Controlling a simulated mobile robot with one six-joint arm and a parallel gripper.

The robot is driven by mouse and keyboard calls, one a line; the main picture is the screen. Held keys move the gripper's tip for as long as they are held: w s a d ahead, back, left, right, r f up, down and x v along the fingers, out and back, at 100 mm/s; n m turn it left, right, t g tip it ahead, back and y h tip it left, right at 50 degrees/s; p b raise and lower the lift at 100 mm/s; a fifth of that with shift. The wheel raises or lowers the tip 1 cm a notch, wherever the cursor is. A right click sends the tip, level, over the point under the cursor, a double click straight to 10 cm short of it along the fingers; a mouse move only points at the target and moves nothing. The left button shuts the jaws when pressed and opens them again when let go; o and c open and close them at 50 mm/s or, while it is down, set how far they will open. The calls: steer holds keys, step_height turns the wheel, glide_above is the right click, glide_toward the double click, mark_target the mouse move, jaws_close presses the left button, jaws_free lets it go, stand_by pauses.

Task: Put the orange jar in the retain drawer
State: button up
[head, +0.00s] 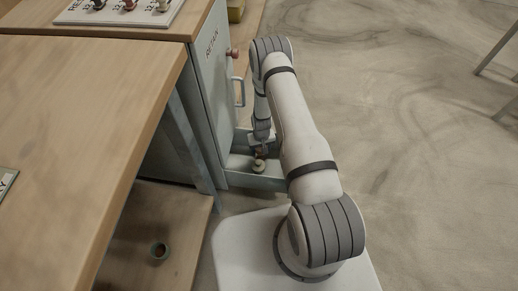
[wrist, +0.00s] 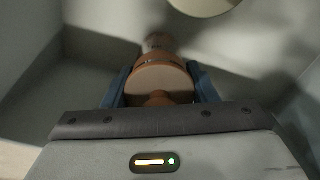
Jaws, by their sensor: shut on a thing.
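My gripper (wrist: 160,86) is shut on the orange jar (wrist: 162,78), with one dark blue finger on each side of it. In the head view my gripper (head: 261,145) reaches down into an open, grey-walled drawer (head: 268,181) low at the cabinet marked RETAIN. The orange jar is small and mostly hidden there. In the wrist view the drawer's grey walls surround the jar. I cannot tell whether the jar touches the drawer floor. A pale round object (head: 258,168) sits in the drawer close to my gripper; part of it shows in the wrist view (wrist: 200,4).
A wooden worktop (head: 80,110) stands at left. A small dark cup (head: 159,250) is on a lower shelf. The floor at right is open.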

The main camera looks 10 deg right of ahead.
steer(key=o, duration=1.1)
steer(key=shift+f, duration=0.1)
steer(key=shift+c, duration=0.2)
step_height(320, 180, up, 12)
steer(key=p, duration=0.3)
steer(key=shift+p, duration=0.35)
steer(key=s+r, duration=0.2)
steer(key=r, duration=1.3)
steer(key=s+r, duration=0.2)
steer(key=r, duration=1.4)
steer(key=s+a+r+t, duration=0.1)
steer(key=s+r, duration=1.4)
steer(key=s, duration=0.5)
steer(key=shift+r, duration=0.35)
